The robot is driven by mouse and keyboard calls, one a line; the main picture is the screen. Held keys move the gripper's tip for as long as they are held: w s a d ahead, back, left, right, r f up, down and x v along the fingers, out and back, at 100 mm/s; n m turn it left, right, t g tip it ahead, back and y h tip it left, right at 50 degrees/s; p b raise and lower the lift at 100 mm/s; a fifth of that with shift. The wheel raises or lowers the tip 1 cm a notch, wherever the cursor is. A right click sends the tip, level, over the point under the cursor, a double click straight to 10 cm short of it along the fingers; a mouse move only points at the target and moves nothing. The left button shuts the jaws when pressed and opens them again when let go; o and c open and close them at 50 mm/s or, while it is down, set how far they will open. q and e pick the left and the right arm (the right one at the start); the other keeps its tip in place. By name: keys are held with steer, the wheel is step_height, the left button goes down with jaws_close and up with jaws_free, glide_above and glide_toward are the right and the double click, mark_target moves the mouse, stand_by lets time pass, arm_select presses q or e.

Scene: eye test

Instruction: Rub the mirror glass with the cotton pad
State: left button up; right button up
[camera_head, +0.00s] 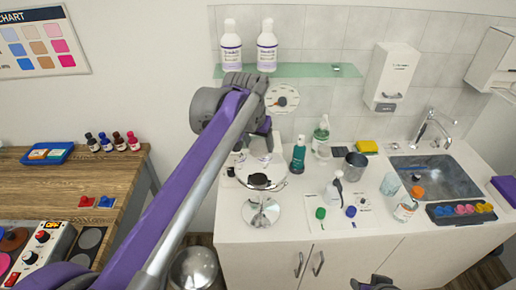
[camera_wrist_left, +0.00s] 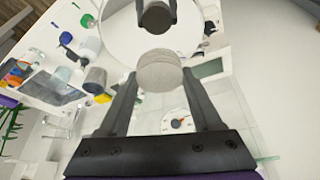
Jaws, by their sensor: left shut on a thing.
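The round mirror (camera_head: 281,177) stands on the white counter on a round shiny base (camera_head: 262,212). My left gripper (camera_head: 260,152) is over the mirror, its fingers partly hidden by my arm. In the left wrist view, the left gripper (camera_wrist_left: 160,88) is shut on a round pale grey cotton pad (camera_wrist_left: 158,72). The mirror glass (camera_wrist_left: 118,38) lies beyond the pad and reflects the pad and fingers. A gap shows between pad and reflection, so the pad looks apart from the glass. A dark part at the bottom edge of the head view looks like my right gripper (camera_head: 375,284); its jaws are unclear.
Pump bottles (camera_head: 299,155), a dark cup (camera_head: 355,166) and a jar (camera_head: 406,208) stand right of the mirror. A sink (camera_head: 440,178) is farther right. A glass shelf (camera_head: 300,71) with two bottles is above. A wooden table (camera_head: 55,180) stands at left.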

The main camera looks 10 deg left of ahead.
arm_select(q)
steer(key=shift+r, duration=1.2)
